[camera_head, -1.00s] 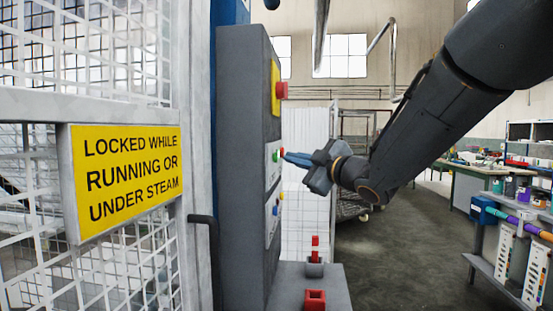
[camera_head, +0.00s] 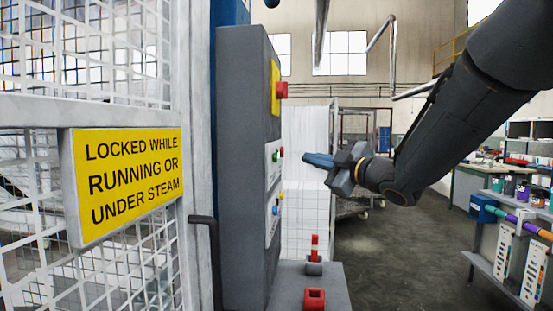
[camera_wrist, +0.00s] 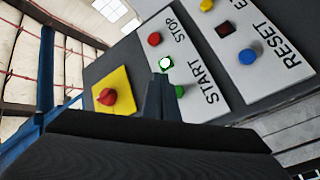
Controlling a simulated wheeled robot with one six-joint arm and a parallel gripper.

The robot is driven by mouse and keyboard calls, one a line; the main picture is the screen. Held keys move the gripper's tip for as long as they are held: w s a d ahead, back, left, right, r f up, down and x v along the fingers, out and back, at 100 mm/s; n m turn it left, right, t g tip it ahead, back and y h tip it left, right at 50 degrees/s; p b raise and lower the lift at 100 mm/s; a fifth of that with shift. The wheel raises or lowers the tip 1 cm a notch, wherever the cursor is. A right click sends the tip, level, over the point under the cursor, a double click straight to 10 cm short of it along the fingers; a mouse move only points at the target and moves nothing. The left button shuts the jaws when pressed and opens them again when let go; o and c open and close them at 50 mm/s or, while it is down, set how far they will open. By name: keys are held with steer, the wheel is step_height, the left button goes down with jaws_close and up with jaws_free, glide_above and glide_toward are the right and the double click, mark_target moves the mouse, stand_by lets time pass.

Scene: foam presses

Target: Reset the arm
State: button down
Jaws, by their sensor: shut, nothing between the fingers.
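My gripper (camera_head: 318,160) is shut and empty. It points left at the grey control box (camera_head: 243,170), with a clear gap between its tip and the box face. In the wrist view the shut fingers (camera_wrist: 162,92) stand in front of the START and STOP plate (camera_wrist: 205,75). That plate carries a red button (camera_wrist: 154,39), a lit green-rimmed lamp (camera_wrist: 166,63) and a green button (camera_wrist: 180,91) partly behind the fingers. A second plate marked RESET (camera_wrist: 262,50) has a blue button (camera_wrist: 246,57), a dark red square and a yellow button.
A red knob on a yellow plate (camera_wrist: 112,91) sits on the same box. A mesh gate with a yellow sign (camera_head: 128,180) stands at left. A grey ledge with red fittings (camera_head: 314,299) lies below my gripper. A shelf (camera_head: 490,262) stands at right; open floor lies between.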

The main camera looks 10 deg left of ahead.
steer(key=s+d+f+m+g+h, duration=0.25)
steer(key=d+f+m+h, duration=0.45)
steer(key=f, duration=0.5)
steer(key=s+d+f+m+g+h, duration=0.1)
steer(key=s+d+f+m+h, duration=0.35)
steer(key=d+f, duration=0.55)
steer(key=s+f+m+g, duration=0.3)
steer(key=s+f, duration=0.5)
steer(key=s, duration=0.4)
steer(key=s+f+m+g+h, duration=0.1)
steer(key=s+f+m+g, duration=0.2)
steer(key=s, duration=0.9)
step_height(320, 180, down, 5)
steer(key=g, duration=0.3)
steer(key=shift+s+d+m, duration=0.25)
steer(key=shift+d+m, duration=0.1)
